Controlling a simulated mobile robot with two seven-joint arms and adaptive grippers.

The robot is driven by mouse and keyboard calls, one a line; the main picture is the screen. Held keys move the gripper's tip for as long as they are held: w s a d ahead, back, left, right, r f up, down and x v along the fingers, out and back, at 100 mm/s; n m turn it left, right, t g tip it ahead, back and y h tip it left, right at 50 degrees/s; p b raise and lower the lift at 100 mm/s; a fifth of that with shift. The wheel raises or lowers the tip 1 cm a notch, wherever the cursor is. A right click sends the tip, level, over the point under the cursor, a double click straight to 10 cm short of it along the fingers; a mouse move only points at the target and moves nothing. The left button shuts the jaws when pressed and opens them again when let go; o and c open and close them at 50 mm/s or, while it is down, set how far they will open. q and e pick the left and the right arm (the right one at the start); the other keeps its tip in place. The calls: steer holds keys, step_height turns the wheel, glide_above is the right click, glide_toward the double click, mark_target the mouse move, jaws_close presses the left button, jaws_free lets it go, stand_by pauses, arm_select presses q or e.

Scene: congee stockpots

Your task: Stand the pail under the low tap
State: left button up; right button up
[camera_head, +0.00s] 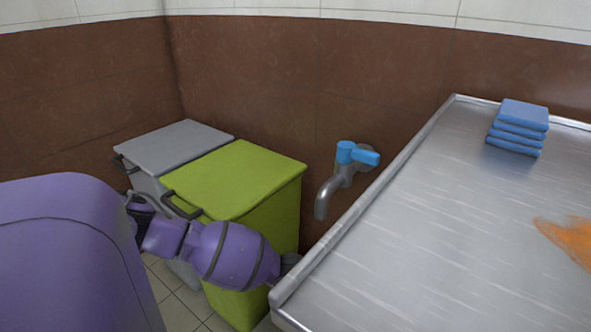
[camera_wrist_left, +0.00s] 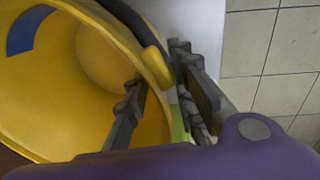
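The yellow pail (camera_wrist_left: 55,95) fills the left of the left wrist view, its wide mouth facing the camera, with a blue patch inside and a dark band along its upper edge. My left gripper (camera_wrist_left: 158,68) has one finger over the pail's mouth and one beyond its rim, with the rim and a small yellow piece between them. I cannot tell whether they press on it. In the head view the pail and left gripper are hidden beyond the table's edge. The low tap (camera_head: 336,185), a grey spout with a blue handle, is on the brown wall. My right gripper is out of view.
A green bin (camera_head: 240,180) and a grey bin (camera_head: 175,145) stand by the wall, behind my left arm. A metal table (camera_head: 430,220) at the right carries folded blue cloths (camera_head: 518,128) and an orange smear. Tiled floor (camera_wrist_left: 290,60) shows in the left wrist view.

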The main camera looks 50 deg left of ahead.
arm_select(q)
steer(key=r, duration=0.2)
steer(key=r+p, duration=0.1)
steer(key=r, duration=0.2)
steer(key=r+p, duration=0.1)
steer(key=r, duration=0.1)
steer(key=shift+s+d+r, duration=0.1)
steer(key=shift+s+r, duration=0.1)
steer(key=shift+s, duration=0.1)
steer(key=shift+s+r+p, duration=0.1)
steer(key=shift+r+p, duration=0.35)
steer(key=shift+r, duration=0.2)
